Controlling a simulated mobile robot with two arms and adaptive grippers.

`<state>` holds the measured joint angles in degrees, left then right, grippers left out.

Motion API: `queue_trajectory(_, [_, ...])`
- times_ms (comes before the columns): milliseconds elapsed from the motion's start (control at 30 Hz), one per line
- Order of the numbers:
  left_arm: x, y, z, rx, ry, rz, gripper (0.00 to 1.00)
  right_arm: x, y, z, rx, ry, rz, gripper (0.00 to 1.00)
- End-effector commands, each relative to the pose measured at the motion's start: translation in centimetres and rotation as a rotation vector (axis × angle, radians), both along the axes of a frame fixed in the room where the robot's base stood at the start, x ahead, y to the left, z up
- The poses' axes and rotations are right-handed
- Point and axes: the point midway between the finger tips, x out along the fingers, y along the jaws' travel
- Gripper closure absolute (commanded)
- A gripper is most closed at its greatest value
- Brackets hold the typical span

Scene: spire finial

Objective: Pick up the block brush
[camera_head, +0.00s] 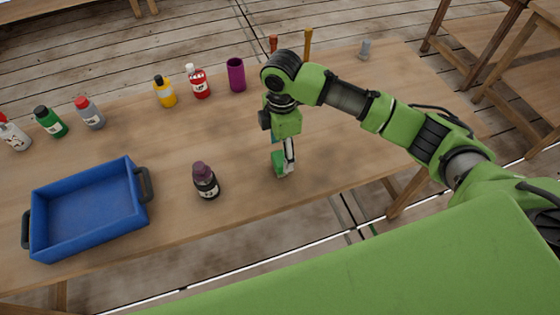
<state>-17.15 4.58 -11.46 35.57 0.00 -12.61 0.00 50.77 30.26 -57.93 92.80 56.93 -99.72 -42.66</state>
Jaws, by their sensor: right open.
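My right gripper (284,160) reaches down from its green arm over the table, right of the dark purple-capped bottle (206,182). It is open, with its fingertips low near the tabletop. A small teal piece (274,137) shows just behind the gripper and is mostly hidden by it. I cannot tell whether this is part of the block brush. No block brush can be clearly made out. My left gripper is not in view.
A blue tray (88,250) with dark handles stands at the left of the wooden table (235,220). Several paint bottles and a purple cup (236,75) line the back. The table's right part is largely clear.

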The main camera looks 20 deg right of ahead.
Motion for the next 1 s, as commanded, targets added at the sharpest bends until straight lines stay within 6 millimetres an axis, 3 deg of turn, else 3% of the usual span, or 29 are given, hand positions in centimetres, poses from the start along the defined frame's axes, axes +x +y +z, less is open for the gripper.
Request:
queue_trajectory(267, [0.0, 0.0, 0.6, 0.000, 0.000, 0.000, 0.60, 0.1, 0.1, -2.2, 0.000, 0.001, 0.001, 0.39])
queue_trajectory(533, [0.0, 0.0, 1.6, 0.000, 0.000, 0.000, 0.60, 0.4, 0.2, -6.0, -0.001, 0.001, 0.001, 0.39])
queue_trajectory(833, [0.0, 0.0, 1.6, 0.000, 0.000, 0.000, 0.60, 0.4, 0.2, -6.8, -0.001, -0.002, 0.001, 0.39])
queue_trajectory(867, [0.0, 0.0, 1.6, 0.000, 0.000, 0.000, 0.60, 0.4, 0.2, -6.8, -0.001, -0.002, 0.001, 0.42])
queue_trajectory(1000, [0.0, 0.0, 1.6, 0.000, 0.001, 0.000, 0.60, 0.4, 0.2, -6.8, -0.001, -0.002, 0.001, 0.78])
